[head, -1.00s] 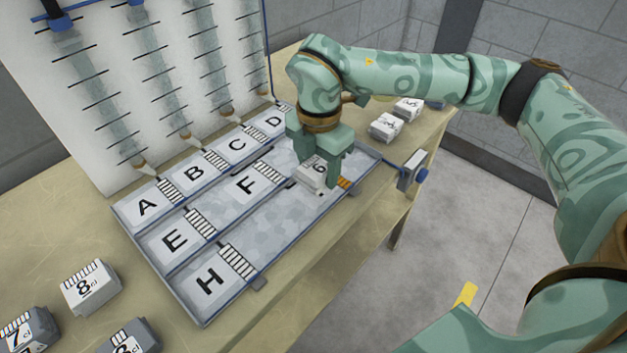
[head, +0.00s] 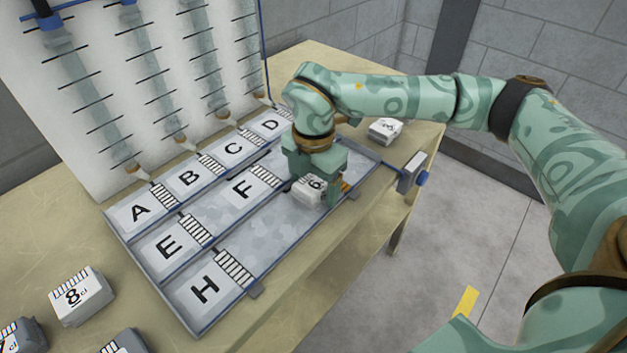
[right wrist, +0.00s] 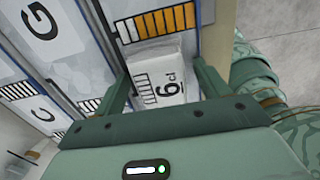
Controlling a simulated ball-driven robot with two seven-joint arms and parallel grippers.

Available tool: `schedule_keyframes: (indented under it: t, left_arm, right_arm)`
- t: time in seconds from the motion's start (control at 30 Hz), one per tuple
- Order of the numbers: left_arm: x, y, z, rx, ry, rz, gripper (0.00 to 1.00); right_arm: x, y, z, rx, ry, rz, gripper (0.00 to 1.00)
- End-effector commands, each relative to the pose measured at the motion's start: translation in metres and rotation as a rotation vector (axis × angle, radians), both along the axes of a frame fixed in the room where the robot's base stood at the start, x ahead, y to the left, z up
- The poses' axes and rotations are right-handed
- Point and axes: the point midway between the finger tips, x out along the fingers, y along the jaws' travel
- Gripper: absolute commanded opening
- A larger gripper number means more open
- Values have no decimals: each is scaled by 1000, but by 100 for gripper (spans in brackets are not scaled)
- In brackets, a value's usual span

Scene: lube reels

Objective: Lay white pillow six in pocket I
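White pillow six (head: 307,190), a small block marked "6 cl", lies at the far right end of the tray's front row, past H. It also shows in the right wrist view (right wrist: 163,85), face up beside a partly orange striped scale (right wrist: 160,22). No letter I is visible; the pillow and gripper cover that end, which I take as pocket I. My right gripper (head: 314,185) is over the pillow with a finger on either side. In the right wrist view a narrow gap shows beside the right finger, so it looks open. My left gripper is not in view.
The lettered tray (head: 182,322) stands on a wooden table before a white panel of syringe-like tubes. Another pillow (head: 385,131) lies at the back right. A blue-ended fitting (head: 413,175) sticks out at the tray's right.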

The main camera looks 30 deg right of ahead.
Motion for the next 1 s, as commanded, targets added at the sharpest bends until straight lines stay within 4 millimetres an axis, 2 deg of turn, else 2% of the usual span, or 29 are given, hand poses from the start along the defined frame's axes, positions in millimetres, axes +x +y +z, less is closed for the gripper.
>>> schedule_keyframes:
  t: [0.13,0.23,0.5,0.7,0.83,1.0]
  left_arm:
    - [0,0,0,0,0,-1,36]
    - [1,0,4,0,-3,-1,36]
    - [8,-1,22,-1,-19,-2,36]
    - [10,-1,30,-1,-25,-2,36]
    - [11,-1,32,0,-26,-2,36]
    - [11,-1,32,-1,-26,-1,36]
  right_arm:
    - [0,0,2,0,-1,0,74]
    - [0,0,14,0,-4,0,74]
    - [1,0,78,1,-8,-1,74]
    - [0,0,113,1,-5,0,74]
    - [0,0,122,1,-2,0,74]
    - [0,0,124,0,0,0,74]
